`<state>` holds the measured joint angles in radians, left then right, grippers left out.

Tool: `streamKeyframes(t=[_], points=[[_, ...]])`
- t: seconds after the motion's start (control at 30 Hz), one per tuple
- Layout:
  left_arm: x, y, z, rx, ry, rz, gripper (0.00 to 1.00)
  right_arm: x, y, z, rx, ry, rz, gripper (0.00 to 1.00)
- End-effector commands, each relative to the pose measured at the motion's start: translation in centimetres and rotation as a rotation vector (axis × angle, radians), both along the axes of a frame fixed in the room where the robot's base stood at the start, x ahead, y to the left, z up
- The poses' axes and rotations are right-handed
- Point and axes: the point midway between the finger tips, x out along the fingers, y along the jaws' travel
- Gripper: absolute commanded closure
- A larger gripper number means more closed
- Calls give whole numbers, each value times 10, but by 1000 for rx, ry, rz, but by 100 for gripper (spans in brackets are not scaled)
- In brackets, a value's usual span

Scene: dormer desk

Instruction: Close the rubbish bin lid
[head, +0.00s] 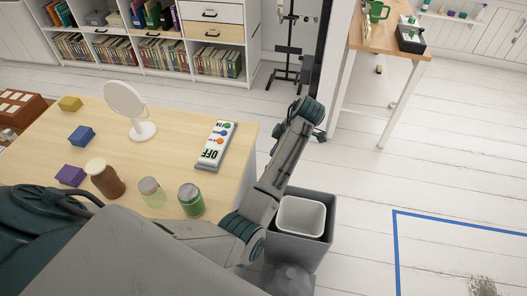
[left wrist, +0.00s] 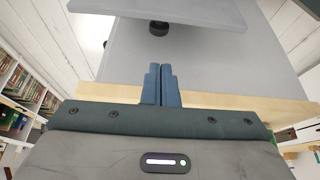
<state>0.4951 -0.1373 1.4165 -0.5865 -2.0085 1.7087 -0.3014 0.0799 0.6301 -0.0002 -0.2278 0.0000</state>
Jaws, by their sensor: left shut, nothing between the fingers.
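The rubbish bin (head: 322,251) is a grey square container with a white inner bucket (head: 301,216). It stands on the floor beside the right end of the desk. Its top is open in the head view, and I cannot make out the lid there. My left arm reaches past the desk's right end, its wrist beyond the bin; the fingertips are hidden in the head view. In the left wrist view my left gripper (left wrist: 161,84) is shut and empty. Grey panels (left wrist: 200,58) lie beyond the fingers; I cannot tell what they belong to. My right gripper is not in view.
The wooden desk (head: 185,115) carries a mirror (head: 126,101), an OFF sign (head: 216,145), jars (head: 191,199) and coloured blocks (head: 81,136). A bookshelf (head: 150,49) and a coat stand (head: 288,50) are behind. The floor right of the bin is clear.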

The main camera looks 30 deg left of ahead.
Motion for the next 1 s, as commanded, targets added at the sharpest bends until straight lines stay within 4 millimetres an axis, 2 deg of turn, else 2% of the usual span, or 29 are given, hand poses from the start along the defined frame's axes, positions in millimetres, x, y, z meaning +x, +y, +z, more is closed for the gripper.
streamKeyframes(t=[0.2, 0.3, 0.6, 1.0], points=[[-4, 12, -27, 2, 3, 0, 100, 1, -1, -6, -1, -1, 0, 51], [-7, 20, -41, 2, 4, -1, 100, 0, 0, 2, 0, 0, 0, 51], [-12, 37, -82, 0, 2, 0, 100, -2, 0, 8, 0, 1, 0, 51], [-12, 40, -90, -1, 0, -1, 100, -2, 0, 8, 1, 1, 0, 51]])
